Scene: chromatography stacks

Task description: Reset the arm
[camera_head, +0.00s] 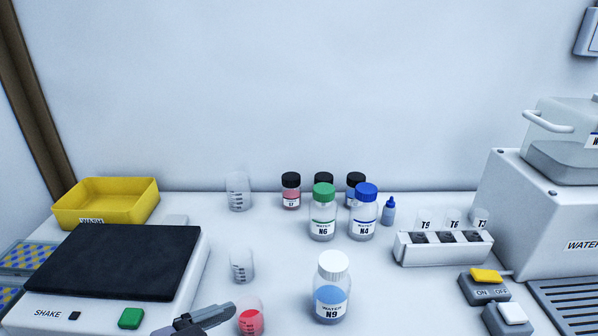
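Part of a dark grey gripper, which I take as my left gripper (207,318), shows at the bottom edge, left of centre. Its tip is close to the left side of a small beaker with red liquid (250,320); I cannot tell if they touch. Most of this gripper is cut off by the frame, so its opening does not show. My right gripper is not in view.
A shaker (115,262) and a yellow wash tray (106,204) stand left. Bottle N9 (331,290) stands front centre, with bottles N6 (322,218) and N4 (363,216) behind. A tube rack (440,250) and water bath (540,215) stand right.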

